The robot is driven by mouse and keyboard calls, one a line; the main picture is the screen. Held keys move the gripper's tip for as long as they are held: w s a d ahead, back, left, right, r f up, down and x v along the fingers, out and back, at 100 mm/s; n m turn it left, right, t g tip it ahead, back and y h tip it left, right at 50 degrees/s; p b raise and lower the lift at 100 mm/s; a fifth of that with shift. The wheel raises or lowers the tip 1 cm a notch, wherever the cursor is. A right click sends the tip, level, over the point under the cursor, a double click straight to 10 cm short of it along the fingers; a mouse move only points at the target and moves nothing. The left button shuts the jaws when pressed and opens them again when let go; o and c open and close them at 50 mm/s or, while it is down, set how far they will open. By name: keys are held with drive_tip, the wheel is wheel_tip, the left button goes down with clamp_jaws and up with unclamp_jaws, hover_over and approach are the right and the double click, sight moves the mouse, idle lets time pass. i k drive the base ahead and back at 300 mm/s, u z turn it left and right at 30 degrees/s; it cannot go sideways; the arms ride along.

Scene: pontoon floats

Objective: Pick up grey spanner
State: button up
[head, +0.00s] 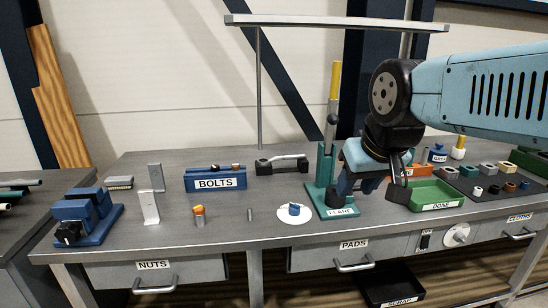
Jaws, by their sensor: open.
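A silver-grey bar with a curved end lies across a black holder (281,168) at the back middle of the bench; it looks like the grey spanner (288,157), though it is too small to be sure. My gripper (372,190) hangs over the bench to the right of it, beside the green stand, pointing down. Its dark fingers are apart and I see nothing between them. It is well clear of the spanner.
A green stand with a tall yellow-topped post (328,165) rises between my gripper and the spanner. A blue BOLTS block (215,184), upright grey bracket (149,207) and blue vise (86,222) stand left. A green DONE tray (437,194) lies right.

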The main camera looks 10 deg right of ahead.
sight(285, 156)
drive_tip(key=i, duration=0.85)
drive_tip(key=z, duration=0.05)
